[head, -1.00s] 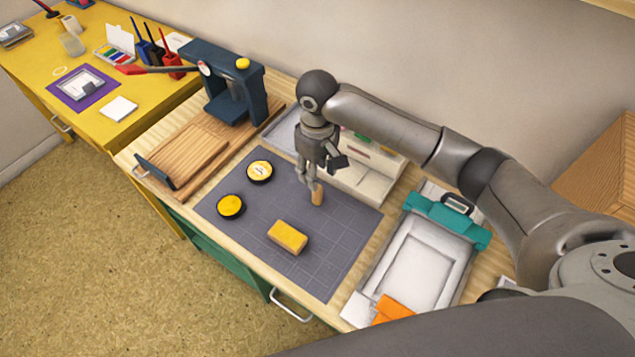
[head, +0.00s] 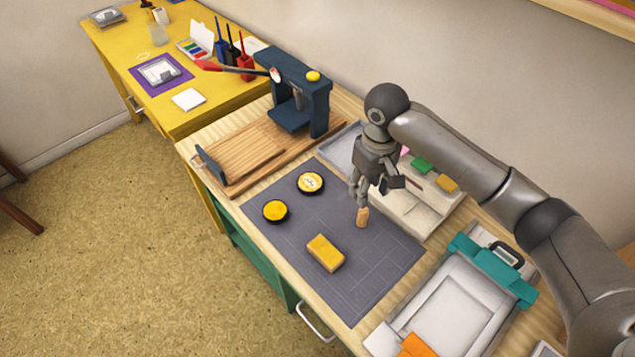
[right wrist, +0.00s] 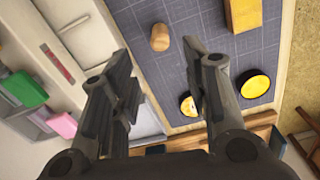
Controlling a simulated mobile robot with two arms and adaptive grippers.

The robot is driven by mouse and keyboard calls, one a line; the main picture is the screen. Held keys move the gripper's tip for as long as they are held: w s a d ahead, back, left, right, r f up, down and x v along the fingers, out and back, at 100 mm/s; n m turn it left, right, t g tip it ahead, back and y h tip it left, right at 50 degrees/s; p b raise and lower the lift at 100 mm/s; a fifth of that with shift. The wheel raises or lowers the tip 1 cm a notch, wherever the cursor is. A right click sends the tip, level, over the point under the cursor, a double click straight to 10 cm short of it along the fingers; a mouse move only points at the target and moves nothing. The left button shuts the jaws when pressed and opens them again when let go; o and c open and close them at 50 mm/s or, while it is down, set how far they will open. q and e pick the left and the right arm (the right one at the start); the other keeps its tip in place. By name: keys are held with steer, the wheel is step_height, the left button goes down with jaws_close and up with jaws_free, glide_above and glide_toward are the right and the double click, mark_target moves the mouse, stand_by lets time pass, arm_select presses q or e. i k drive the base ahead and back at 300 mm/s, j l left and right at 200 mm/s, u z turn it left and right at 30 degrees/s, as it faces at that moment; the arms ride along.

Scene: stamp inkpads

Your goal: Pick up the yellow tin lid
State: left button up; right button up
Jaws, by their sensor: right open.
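Two round black-rimmed tin pieces lie on the grey mat. One has a yellow face with a pale printed label (head: 310,182), which looks like the yellow tin lid. The other is a plain yellow round (head: 275,210), which looks like the inkpad. In the right wrist view the labelled piece (right wrist: 187,104) is partly hidden by a finger, and the plain yellow round (right wrist: 255,84) is clear. My right gripper (head: 374,190) is open and empty above the mat, right of both pieces and apart from them. My left gripper is not in view.
A small wooden stamp (head: 361,217) stands just below my right gripper. A yellow block (head: 325,252) lies on the grey mat (head: 370,275). A dark blue press (head: 300,95) stands behind left, a pale tray with coloured pads (head: 420,205) behind the gripper, and a teal-clamped frame (head: 455,310) at right.

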mark_target(311, 184)
steer(key=i+j+z, duration=0.15)
steer(key=j, duration=0.45)
steer(key=i+j+z, duration=0.2)
steer(key=j, duration=0.4)
steer(key=i+j+z, duration=0.15)
steer(key=j, duration=0.5)
steer(key=j+z, duration=0.2)
steer(key=j, duration=0.45)
steer(key=i, duration=0.05)
